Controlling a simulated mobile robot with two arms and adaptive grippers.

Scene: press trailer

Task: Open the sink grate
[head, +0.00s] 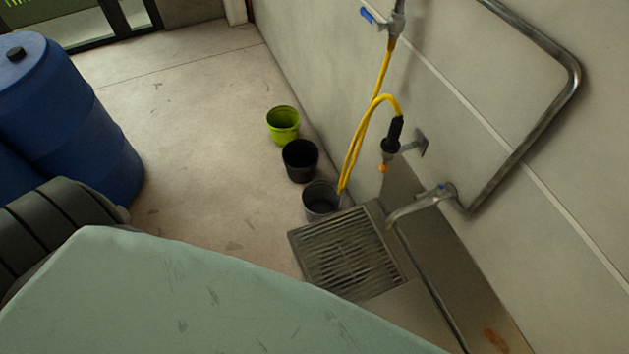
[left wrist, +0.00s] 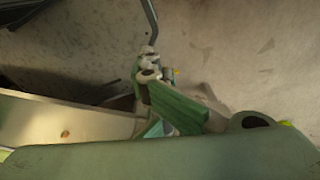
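The sink grate (head: 347,252), a metal square with parallel slats, lies at the lower centre-right of the head view, by the foot of the wall. It looks flat and closed over the sink. A curved steel tap (head: 408,208) stands at its right side. My left gripper does not show in the head view. Green parts of my left gripper (left wrist: 172,108) show in the left wrist view, but its fingertips are not clear. I cannot tell whether it holds anything. The grate is not clearly seen in that view. My right gripper is in neither view.
A grey bucket (head: 321,203) stands just behind the grate, with a black bucket (head: 299,162) and a lime bucket (head: 283,125) beyond. A yellow hose (head: 354,152) hangs on the wall. A blue barrel (head: 75,115) stands left. The floor between (head: 195,130) is clear.

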